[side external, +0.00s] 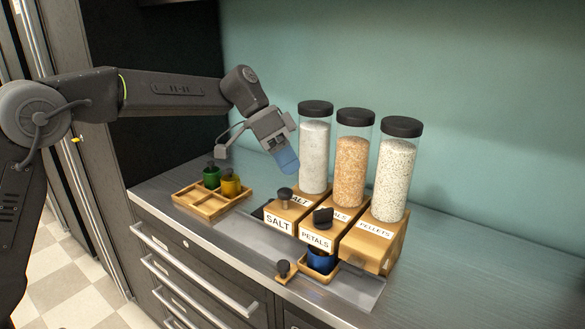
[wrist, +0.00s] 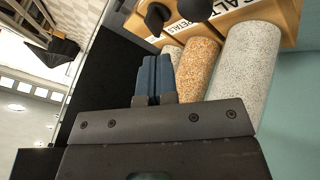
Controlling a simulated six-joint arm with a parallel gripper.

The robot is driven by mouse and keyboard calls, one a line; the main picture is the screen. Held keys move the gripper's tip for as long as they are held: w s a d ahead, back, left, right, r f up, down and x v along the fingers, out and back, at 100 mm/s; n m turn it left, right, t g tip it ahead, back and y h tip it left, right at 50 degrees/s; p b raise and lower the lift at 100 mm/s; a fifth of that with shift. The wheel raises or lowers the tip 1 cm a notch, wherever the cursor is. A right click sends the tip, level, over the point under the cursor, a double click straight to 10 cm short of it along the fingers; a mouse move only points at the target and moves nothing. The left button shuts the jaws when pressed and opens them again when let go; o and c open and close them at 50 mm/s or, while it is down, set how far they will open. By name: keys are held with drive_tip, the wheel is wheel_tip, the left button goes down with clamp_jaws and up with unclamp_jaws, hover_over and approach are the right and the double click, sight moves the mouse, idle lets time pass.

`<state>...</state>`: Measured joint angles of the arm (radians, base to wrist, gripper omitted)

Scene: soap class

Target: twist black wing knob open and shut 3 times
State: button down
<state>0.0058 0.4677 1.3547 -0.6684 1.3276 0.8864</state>
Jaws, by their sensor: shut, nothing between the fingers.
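Three dispensers stand on the counter, each a clear tube with a black lid on a wooden block. The black wing knob (side external: 323,216) is on the front of the PETALS block (side external: 316,240); it also seems to show at the top of the wrist view (wrist: 156,18). A rounder black knob (side external: 284,194) is on the SALT block (side external: 278,222). My gripper (side external: 287,163) is shut and empty, its blue fingers pointing down in front of the SALT tube (side external: 314,155). It is above and left of the wing knob, apart from it. The shut fingers also show in the wrist view (wrist: 153,78).
A blue cup (side external: 320,261) sits below the PETALS block. A small wooden piece with a black knob (side external: 284,269) lies on the metal tray (side external: 358,290). A wooden tray (side external: 205,203) with green and yellow bottles stands left. The counter right of the dispensers is clear.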

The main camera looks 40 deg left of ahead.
sight(318, 216)
drive_tip(key=x, duration=0.8)
drive_tip(key=shift+s, duration=0.1)
drive_tip(key=shift+s+n+t, duration=0.4)
drive_tip(key=shift+n+t, duration=0.3)
drive_tip(key=shift+n, duration=0.5)
drive_tip(key=shift+s+d+r+n+t+y, duration=0.1)
drive_tip(key=shift+s+n+t+y, duration=0.1)
drive_tip(key=shift+n+t, duration=0.3)
drive_tip(key=shift+s+d+n+t+y, duration=0.1)
drive_tip(key=shift+s+n+t+y, duration=0.1)
drive_tip(key=shift+n, duration=0.5)
drive_tip(key=n, duration=0.1)
drive_tip(key=n+t+y, duration=0.1)
drive_tip(key=n, duration=0.1)
drive_tip(key=s+n+t+y, duration=0.1)
drive_tip(key=shift+d+n, duration=0.3)
drive_tip(key=shift+d, duration=0.05)
drive_tip(key=shift+s+d, duration=0.2)
drive_tip(key=shift+d, duration=0.15)
drive_tip(key=shift+s+d, duration=0.1)
drive_tip(key=shift+d, duration=0.1)
drive_tip(key=shift+s, duration=0.1)
